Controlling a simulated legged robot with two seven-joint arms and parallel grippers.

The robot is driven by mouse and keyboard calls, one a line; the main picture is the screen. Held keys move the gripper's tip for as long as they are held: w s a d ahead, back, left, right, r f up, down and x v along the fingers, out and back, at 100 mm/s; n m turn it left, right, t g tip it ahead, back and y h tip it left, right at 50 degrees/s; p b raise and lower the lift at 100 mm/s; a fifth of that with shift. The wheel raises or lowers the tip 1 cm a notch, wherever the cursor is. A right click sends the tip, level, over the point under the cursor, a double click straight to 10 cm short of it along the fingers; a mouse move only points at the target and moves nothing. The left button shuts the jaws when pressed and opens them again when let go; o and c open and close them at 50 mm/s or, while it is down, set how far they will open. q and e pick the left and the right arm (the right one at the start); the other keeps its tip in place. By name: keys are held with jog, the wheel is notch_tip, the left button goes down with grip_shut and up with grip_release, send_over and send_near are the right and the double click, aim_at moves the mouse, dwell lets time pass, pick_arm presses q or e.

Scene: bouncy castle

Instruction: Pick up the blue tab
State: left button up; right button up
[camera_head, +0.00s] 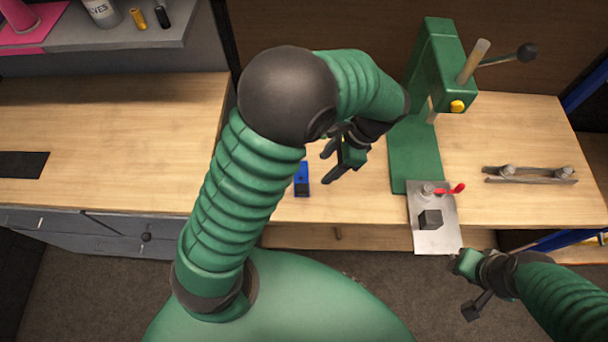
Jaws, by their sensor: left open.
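The blue tab (301,173) lies on the wooden bench top near its front edge, with a dark block at its near end. My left arm comes up from the bottom left and bends over the bench. My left gripper (328,166) is open and empty, just right of the blue tab and apart from it. My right gripper (464,285) is low at the right, in front of the bench edge.
A green press (418,150) stands right of my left gripper. A metal plate (435,240) with a dark block and red clamp sits before it. A metal bar with knobs (530,174) lies further right. A grey shelf (120,40) is at the upper left. The left bench top is mostly clear.

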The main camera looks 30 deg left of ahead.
pick_arm(q)
send_near(302, 187)
jog(key=s, duration=0.2)
jog(key=a+f, duration=0.1)
jog(key=f, duration=0.1)
jog(key=a+f, duration=0.1)
jog(key=f, duration=0.1)
jog(key=shift+w+a, duration=0.1)
jog(key=shift+a, duration=0.05)
jog(key=f, duration=0.4)
jog(key=shift+a, duration=0.3)
jog(key=shift+d+f, duration=0.1)
jog(key=shift+d, duration=0.3)
jog(key=shift+a, duration=0.45)
jog(key=c, duration=1)
jog(key=shift+c, duration=0.9)
jog(key=shift+d, duration=0.1)
grip_shut()
pick_arm(e)
jog(key=shift+s+r, duration=0.2)
jog(key=shift+s, duration=0.25)
